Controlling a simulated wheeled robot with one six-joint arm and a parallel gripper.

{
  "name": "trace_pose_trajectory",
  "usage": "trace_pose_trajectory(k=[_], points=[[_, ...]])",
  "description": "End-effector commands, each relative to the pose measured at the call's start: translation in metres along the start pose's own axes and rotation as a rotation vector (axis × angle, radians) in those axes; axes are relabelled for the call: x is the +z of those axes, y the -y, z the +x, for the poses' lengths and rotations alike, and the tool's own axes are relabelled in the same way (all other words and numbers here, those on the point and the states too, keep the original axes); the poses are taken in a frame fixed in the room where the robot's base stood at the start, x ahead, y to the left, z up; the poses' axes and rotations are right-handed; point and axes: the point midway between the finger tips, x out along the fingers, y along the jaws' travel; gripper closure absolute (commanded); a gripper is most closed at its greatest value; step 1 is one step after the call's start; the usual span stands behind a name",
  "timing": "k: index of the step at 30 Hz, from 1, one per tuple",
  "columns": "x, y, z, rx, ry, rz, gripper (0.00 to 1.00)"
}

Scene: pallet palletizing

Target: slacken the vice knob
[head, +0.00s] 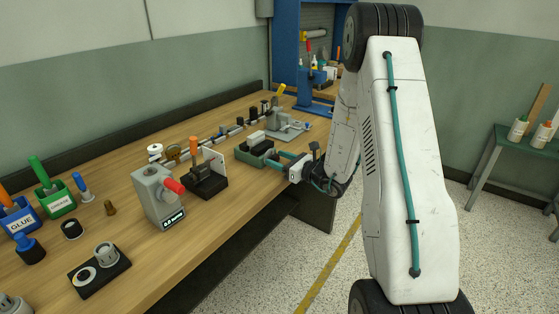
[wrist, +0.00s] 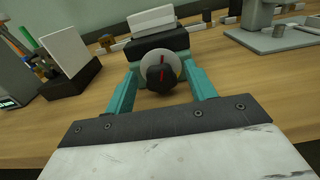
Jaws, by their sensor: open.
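The vice (head: 250,156) is a small dark green block on the workbench, with a white piece (head: 257,138) at its top. In the wrist view its dark body (wrist: 150,45) stands straight ahead. My gripper (head: 281,159) is at the front of the vice. Its teal fingers are open, one on each side of the knob (wrist: 160,70), with gaps showing. The knob is hidden in the head view.
The workbench (head: 222,118) has a block with a white plate (head: 208,182) left of the vice and a grey stand (head: 283,120) behind it to the right. A grey box with a red handle (head: 157,195) stands further left. Open floor lies in front of the bench.

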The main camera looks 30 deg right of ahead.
Motion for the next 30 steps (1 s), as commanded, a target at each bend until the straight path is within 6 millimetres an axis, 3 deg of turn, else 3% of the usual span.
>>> trace_pose_trajectory(k=[5,9,10,16,24,30], points=[[0.0,0.0001,-0.0001,0.0,0.0,0.0,0.45],[-0.0001,0.0001,-0.0003,0.0,0.0,0.0,0.84],[-0.0001,0.0001,-0.0003,0.0,0.0,0.0,0.9],[-0.0001,0.0,-0.0005,0.0,-0.001,-0.037,0.89],[-0.0003,-0.0009,-0.0007,0.0,-0.001,-0.239,0.89],[-0.0003,-0.0009,-0.0008,0.0,-0.001,-0.258,0.89]])
